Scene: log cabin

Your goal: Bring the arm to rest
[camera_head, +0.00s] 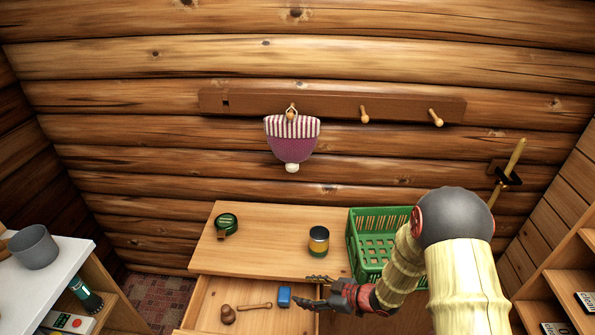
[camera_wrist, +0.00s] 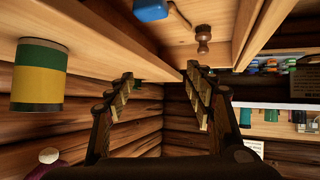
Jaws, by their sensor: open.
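My gripper (camera_head: 310,291) is open and empty at the end of my bent arm. In the camera_head view it is in front of the green crate, near the right side of an open drawer (camera_head: 208,296). In the wrist view the two fingers (camera_wrist: 160,72) stand apart with nothing between them. My arm reaches in from the lower right and covers part of the crate.
The drawer holds a blue item (camera_head: 284,297) and wooden pieces (camera_head: 228,314). A striped hat (camera_head: 291,141) hangs on a peg rail (camera_head: 335,105). Shelves flank both sides.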

